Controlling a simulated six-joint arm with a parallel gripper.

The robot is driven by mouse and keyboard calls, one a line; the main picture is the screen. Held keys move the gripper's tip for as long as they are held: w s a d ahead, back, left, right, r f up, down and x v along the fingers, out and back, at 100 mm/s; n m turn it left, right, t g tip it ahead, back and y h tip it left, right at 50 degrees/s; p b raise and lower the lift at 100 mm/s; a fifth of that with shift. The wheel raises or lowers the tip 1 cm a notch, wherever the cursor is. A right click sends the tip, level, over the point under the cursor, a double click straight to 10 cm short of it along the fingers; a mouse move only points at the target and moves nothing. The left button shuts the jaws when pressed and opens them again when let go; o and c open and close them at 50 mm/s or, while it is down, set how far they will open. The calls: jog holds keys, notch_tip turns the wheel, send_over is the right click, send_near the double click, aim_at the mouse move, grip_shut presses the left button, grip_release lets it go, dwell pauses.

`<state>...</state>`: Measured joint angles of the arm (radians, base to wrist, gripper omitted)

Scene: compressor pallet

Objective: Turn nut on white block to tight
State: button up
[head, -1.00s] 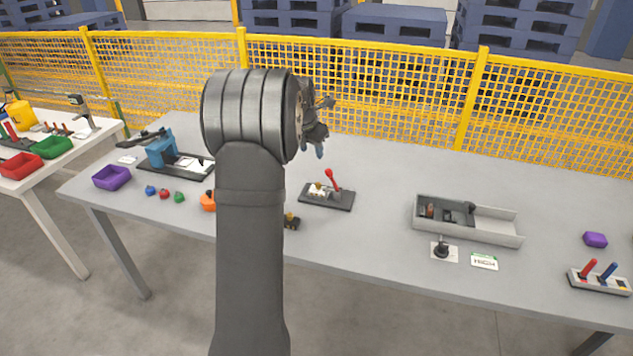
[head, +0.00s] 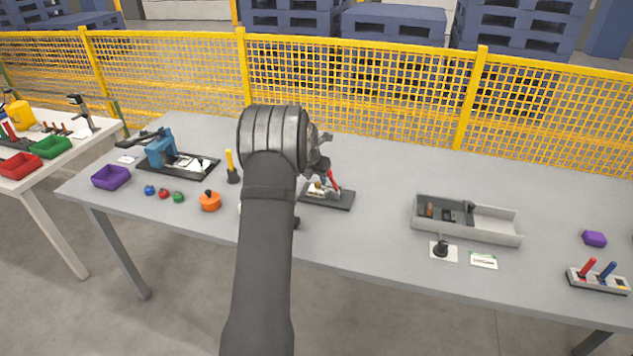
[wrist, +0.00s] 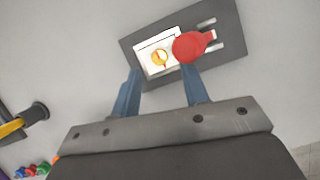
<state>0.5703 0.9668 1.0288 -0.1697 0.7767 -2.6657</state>
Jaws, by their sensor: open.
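The white block (wrist: 147,52) sits on a dark base plate (wrist: 226,65) in the wrist view, with a brass-yellow round nut (wrist: 158,58) on it. A red-headed lever (wrist: 190,46) stands on the same plate, just right of the block. In the head view the plate (head: 340,203) lies on the grey table, with the red lever (head: 332,180) upright but leaning. My gripper (wrist: 158,82) is open and empty, pointing down above the plate. Its two blue fingers straddle the near side of the block in the picture; the right finger is partly under the lever head's outline.
The red lever is an obstacle close to the right finger. A grey bin (head: 490,228) stands right of the plate, a black knob (head: 442,249) before it. A yellow-handled lever (head: 231,167) and orange pot (head: 209,201) stand left. The table between plate and bin is clear.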

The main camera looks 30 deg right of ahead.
aim_at(318, 186)
jog(key=shift+x, duration=1.45)
grip_shut()
jog(key=shift+m, duration=0.3)
